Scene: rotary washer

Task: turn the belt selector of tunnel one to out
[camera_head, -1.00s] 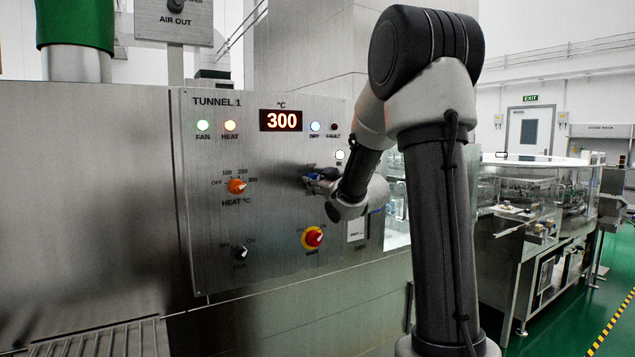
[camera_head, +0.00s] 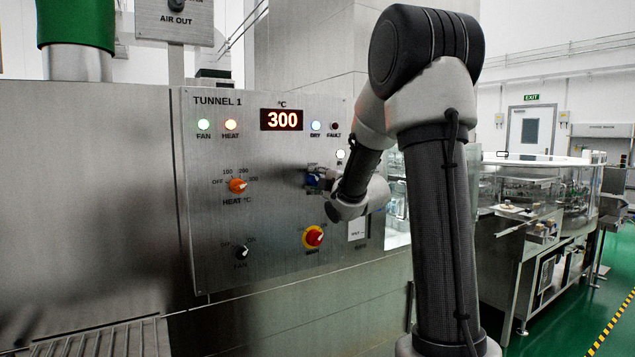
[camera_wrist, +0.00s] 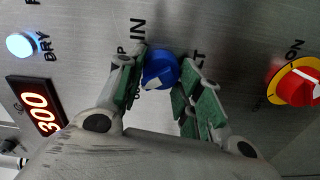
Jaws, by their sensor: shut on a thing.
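The belt selector is a blue knob (camera_wrist: 160,68) with a white pointer mark, on the steel tunnel 1 panel (camera_head: 210,270). In the wrist view my gripper (camera_wrist: 163,85) is shut on the knob, with a green-padded finger on either side. The white mark lies toward the lower left of the knob in that view, near a partly hidden letter that looks like O. The IN label shows above the knob, off the mark's side. Other labels are partly covered by the fingers. In the head view my gripper (camera_head: 318,180) is at the panel and mostly hides the knob.
The orange heat knob (camera_head: 238,186), the black fan knob (camera_head: 241,252) and the red-and-yellow main switch (camera_head: 313,237) are on the same panel. The display (camera_head: 281,120) reads 300. Fan, heat and dry lights are lit. Glass-covered machinery (camera_head: 540,200) stands at right.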

